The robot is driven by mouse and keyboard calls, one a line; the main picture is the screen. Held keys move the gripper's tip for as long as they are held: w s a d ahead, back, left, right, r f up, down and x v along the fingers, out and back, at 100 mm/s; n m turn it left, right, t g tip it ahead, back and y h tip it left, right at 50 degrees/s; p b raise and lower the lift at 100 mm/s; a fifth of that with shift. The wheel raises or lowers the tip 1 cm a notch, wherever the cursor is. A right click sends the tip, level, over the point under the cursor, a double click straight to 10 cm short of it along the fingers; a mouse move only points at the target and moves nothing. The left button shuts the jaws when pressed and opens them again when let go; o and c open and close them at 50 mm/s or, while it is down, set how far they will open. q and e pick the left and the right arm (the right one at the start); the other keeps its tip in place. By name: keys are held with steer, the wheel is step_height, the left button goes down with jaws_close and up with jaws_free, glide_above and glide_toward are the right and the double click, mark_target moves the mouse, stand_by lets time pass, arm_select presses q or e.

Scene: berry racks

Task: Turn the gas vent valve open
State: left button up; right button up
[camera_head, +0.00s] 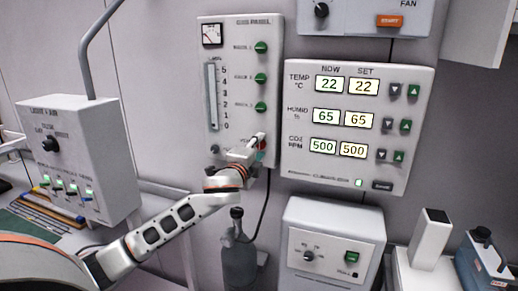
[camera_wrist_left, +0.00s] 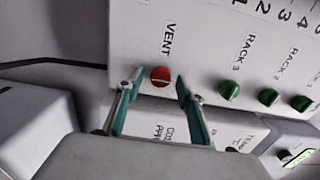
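The gas panel (camera_head: 232,60) is a pale upright box on the wall, with a gauge, a flow tube and several green knobs. Its red vent valve knob (camera_wrist_left: 160,77) sits under the label VENT in the wrist view. In the head view only a bit of red (camera_head: 262,144) shows behind my left gripper (camera_head: 254,146). In the wrist view my left gripper (camera_wrist_left: 154,90) is open, with one teal finger on each side of the knob and a gap to each. I cannot tell how deep the tips reach around it. My right gripper is not in view.
The green rack knobs (camera_wrist_left: 229,90) sit beside the vent knob. A climate display panel (camera_head: 364,172) is close on the right. A grey bottle (camera_head: 239,262) stands below, and a control box (camera_head: 330,218) is lower right. A lamp control box (camera_head: 85,130) is left.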

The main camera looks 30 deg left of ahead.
arm_select(q)
steer(key=v, duration=1.2)
steer(key=shift+f, duration=0.1)
